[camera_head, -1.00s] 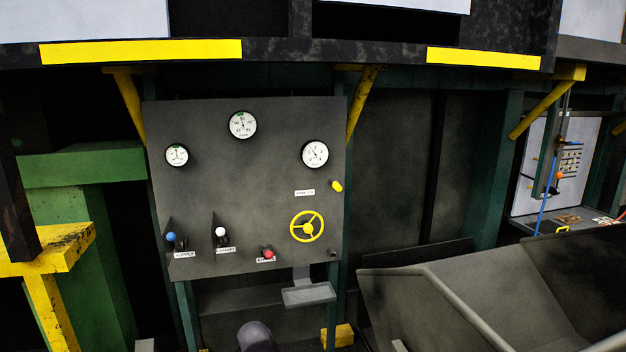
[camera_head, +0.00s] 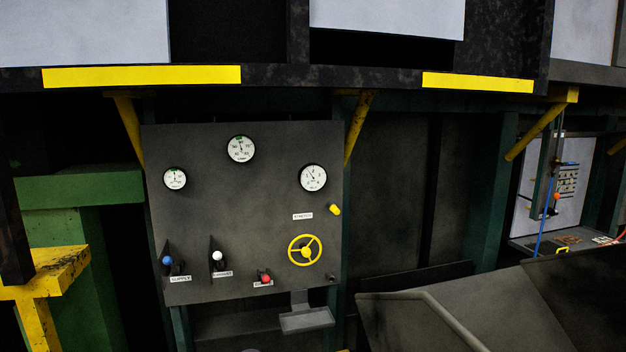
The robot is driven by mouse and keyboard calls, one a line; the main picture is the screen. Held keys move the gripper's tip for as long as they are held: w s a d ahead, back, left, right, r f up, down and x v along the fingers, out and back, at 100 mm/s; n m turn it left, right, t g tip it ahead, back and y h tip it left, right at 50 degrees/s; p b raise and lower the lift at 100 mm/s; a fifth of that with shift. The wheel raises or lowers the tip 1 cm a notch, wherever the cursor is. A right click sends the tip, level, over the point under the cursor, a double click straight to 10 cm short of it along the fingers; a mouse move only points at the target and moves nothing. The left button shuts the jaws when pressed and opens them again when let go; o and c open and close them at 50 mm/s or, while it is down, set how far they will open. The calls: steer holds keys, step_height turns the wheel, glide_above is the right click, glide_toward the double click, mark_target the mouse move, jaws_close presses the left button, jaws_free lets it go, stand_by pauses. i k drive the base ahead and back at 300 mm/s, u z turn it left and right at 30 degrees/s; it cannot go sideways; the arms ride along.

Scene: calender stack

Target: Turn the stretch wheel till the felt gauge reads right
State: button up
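The stretch wheel is a yellow three-spoke handwheel (camera_head: 305,250) at the lower right of a grey control panel (camera_head: 220,215). Above it are a white label (camera_head: 302,216) and a yellow knob (camera_head: 335,210). Three round white gauges sit on the panel: a right one (camera_head: 313,177) above the wheel, a larger middle one (camera_head: 240,149) with a green mark at its top, and a small left one (camera_head: 175,179) with a green mark. The needles are too small to read exactly. Which is the felt gauge, I cannot tell. My gripper is not in view.
Blue (camera_head: 168,260), white (camera_head: 217,256) and red (camera_head: 265,278) controls line the panel's lower part. A small grey tray (camera_head: 307,319) hangs below the wheel. A dark sloped trough (camera_head: 470,310) stands at right. A yellow-marked beam (camera_head: 330,77) runs above. A yellow post (camera_head: 45,285) stands left.

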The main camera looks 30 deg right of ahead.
mark_target(306, 252)
steer(key=z, duration=0.05)
steer(key=k, duration=0.65)
steer(key=u, duration=0.5)
steer(key=i, duration=1.45)
steer(key=z, duration=0.45)
